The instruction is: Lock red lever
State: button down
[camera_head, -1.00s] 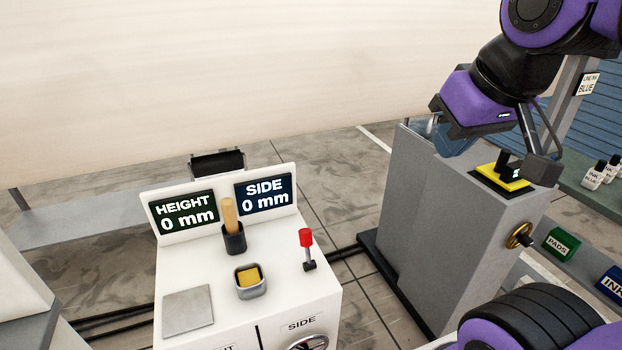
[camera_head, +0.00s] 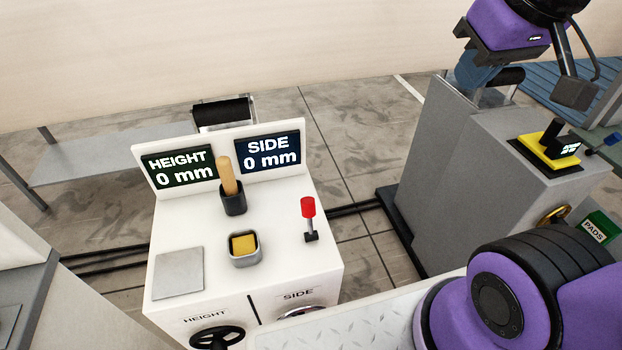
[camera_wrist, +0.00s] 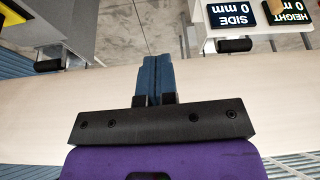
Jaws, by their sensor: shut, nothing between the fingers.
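The red lever (camera_head: 308,208) stands upright on a small dark base at the right side of the white console top (camera_head: 275,200). My gripper (camera_head: 478,72) is in the upper right of the head view, above the grey cabinet and well away from the lever. In the wrist view, its blue fingers (camera_wrist: 152,75) are together with nothing between them. The red lever is not visible in the wrist view.
On the console are HEIGHT and SIDE displays (camera_head: 268,152) reading 0 mm, a wooden-handled tool (camera_head: 228,176) in a dark holder, a yellow sponge in a cup (camera_head: 245,258) and handwheels in front. A grey cabinet (camera_head: 470,150) with a yellow-black device (camera_head: 550,152) stands right.

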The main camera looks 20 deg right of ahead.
jog(key=w+a+f+n+g+y, duration=0.2)
jog(key=w+a+f+n+g, duration=0.2)
jog(key=w+a+f+n, duration=0.2)
jog(key=w+a+f+n+g+y, duration=0.3)
jog(key=w+a+f+n+g, duration=0.2)
jog(key=w+f+n, duration=0.5)
notch_tip(320, 180, down, 4)
jog(key=shift+w+a+f+g+y, duration=0.1)
jog(key=shift+w+a+g+y, duration=0.25)
jog(key=shift+a, duration=0.45)
send_near(310, 217)
jog(key=a+f, duration=0.1)
jog(key=w+a+f, duration=0.1)
jog(key=a+f, duration=0.1)
jog(key=f, duration=0.1)
jog(key=shift+w+a, duration=0.1)
jog(key=shift+w, duration=0.3)
